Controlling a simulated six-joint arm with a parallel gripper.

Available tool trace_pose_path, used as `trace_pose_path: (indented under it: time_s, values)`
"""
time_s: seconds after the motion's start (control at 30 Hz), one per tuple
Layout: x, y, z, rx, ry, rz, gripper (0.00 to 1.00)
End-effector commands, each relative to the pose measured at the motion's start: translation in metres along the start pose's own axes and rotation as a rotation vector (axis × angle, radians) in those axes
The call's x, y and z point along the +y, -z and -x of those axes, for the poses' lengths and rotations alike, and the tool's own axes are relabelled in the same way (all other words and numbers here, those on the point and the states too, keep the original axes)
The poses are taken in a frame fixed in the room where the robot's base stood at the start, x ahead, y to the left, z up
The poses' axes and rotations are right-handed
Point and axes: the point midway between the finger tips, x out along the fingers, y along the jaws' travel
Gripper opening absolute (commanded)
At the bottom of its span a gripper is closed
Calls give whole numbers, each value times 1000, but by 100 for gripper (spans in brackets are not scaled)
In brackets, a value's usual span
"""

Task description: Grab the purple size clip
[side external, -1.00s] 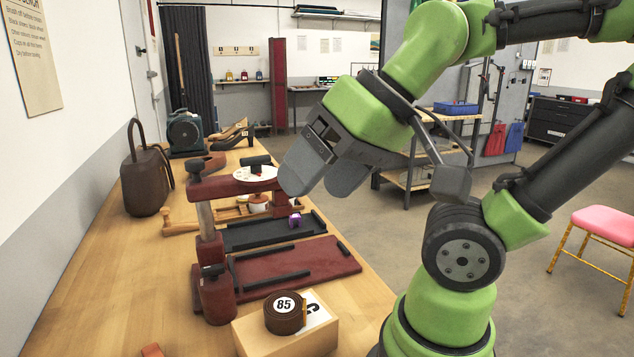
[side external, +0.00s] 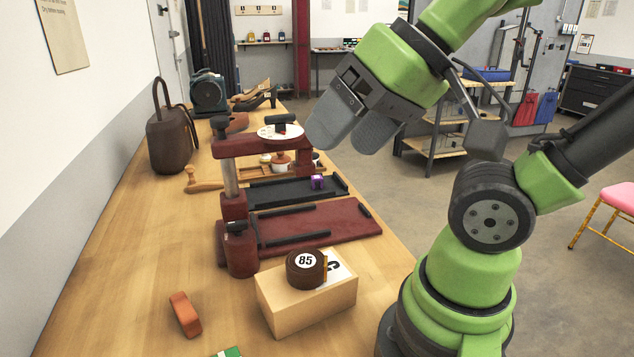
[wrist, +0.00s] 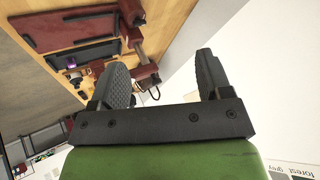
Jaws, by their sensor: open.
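The purple size clip (side external: 317,182) is a small purple block on the black tray (side external: 272,192), near its right end, just beyond the dark red board. In the wrist view the purple clip (wrist: 72,63) shows small at the upper left, outside the space between the fingers. My gripper (side external: 343,132) is open and empty. It hangs in the air above and to the right of the dark red press frame, higher than the clip and apart from it. Both fingers of my gripper (wrist: 161,64) show spread in the wrist view.
The dark red press frame (side external: 240,149) with a white disc on top stands left of the clip. The dark red board (side external: 345,222) lies nearer. A wooden block (side external: 300,306) carries a brown tape roll marked 85 (side external: 304,270). The left front bench is mostly clear.

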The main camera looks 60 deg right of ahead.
Motion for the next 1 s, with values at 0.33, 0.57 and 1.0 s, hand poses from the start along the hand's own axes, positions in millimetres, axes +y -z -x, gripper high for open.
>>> trace_pose_path:
  time_s: [0.33, 0.57, 1.0]
  values:
    - [1, 2, -1, -5, -8, -4, 66]
    - [21, 39, -19, -108, -135, -80, 66]
    - [171, 95, -90, -466, -293, -378, 66]
